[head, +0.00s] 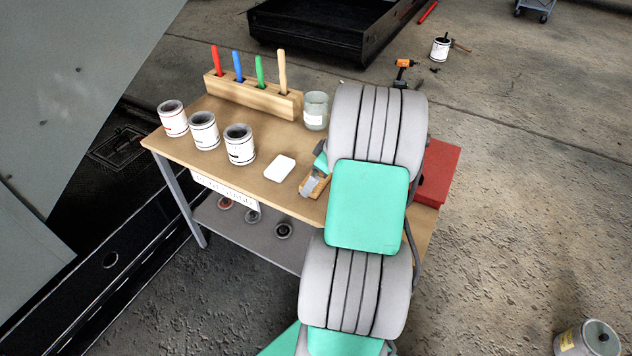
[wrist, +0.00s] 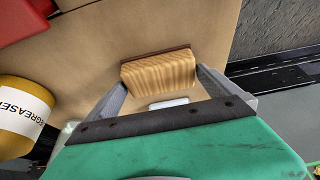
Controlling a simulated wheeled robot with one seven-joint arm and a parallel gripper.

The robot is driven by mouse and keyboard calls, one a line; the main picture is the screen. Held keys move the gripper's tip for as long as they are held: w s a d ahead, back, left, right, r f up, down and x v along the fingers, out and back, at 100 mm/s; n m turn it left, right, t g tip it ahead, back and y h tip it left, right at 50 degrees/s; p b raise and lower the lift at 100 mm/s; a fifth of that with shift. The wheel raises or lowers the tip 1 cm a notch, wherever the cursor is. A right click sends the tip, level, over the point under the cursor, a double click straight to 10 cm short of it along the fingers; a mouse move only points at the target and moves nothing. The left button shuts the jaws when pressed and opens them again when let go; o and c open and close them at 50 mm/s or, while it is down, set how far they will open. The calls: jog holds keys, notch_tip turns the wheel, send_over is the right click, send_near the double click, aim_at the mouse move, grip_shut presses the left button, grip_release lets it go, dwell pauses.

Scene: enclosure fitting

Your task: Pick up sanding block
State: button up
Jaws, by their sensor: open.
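The sanding block (wrist: 158,73) is a light wooden block with striped grain and a dark reddish-brown layer along its far edge. In the wrist view it lies on the tan bench top between the two grey fingertips. My gripper (wrist: 161,79) is open, with one finger at each end of the block; I cannot tell whether they touch it. In the head view a small part of the block (head: 321,188) shows beside a grey finger, near the bench's front edge. My arm hides much of the gripper there.
A white bar (head: 280,168) lies just left of the block. White paint cans (head: 240,146), a glass jar (head: 315,112) and a wooden rack (head: 250,96) stand further left and back. A yellow labelled container (wrist: 24,118) and a red box (head: 440,172) are also close by.

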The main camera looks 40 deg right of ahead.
jog(key=shift+c, duration=0.2)
jog(key=c, duration=1)
jog(key=shift+c, duration=0.2)
jog(key=shift+r, duration=0.1)
jog(key=shift+r, duration=0.2)
notch_tip(320, 180, up, 2)
jog(key=shift+r, duration=0.2)
jog(key=s+a+r, duration=0.9)
jog(key=s+r, duration=0.1)
jog(key=shift+s, duration=0.4)
